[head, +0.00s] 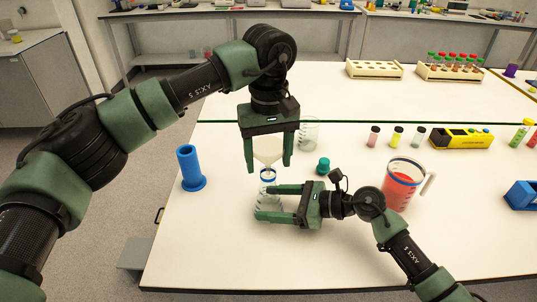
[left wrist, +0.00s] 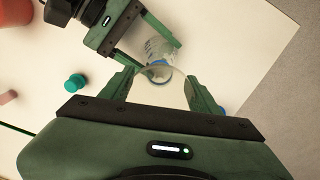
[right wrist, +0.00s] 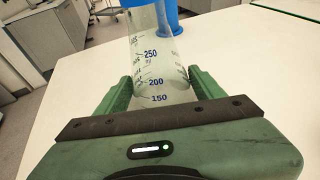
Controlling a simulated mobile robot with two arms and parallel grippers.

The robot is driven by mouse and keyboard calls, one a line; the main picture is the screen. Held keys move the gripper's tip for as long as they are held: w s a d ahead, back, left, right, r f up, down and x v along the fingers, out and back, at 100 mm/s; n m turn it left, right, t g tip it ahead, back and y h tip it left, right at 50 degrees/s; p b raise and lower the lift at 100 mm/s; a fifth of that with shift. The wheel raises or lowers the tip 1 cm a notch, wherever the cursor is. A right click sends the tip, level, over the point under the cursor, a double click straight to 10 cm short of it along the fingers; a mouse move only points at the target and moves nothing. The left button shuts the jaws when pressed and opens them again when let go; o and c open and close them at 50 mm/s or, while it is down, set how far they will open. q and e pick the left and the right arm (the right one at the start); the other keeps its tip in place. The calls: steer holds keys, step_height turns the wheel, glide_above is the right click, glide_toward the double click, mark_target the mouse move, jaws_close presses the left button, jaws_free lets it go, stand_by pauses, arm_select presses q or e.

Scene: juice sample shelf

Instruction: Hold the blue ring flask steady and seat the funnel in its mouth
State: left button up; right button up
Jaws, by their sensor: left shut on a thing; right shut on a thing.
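The white funnel (head: 268,148) is between the fingers of my left gripper (head: 269,166), which is shut on it. It points down, upright, directly above the flask. The clear flask (head: 267,180) has a blue ring near its mouth and stands upright on the table. My right gripper (head: 265,202) is shut around its body from the right. In the right wrist view the flask (right wrist: 157,60) shows blue graduations between the fingers. In the left wrist view the flask (left wrist: 157,47) shows beyond the funnel. I cannot tell whether the spout is inside the mouth.
A blue cylinder on a round base (head: 189,168) stands at left. A clear beaker (head: 309,133) is behind my left gripper. A teal cap (head: 323,165) and a jug of red liquid (head: 402,184) are at right. Several small vials and a yellow device (head: 462,138) stand farther right.

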arm_select(q)
steer(key=shift+f, duration=1.15)
stand_by(0.4)
steer(key=o, duration=1.4)
steer(key=shift+r, duration=0.1)
step_height(320, 180, up, 12)
steer(key=shift+f, duration=0.1)
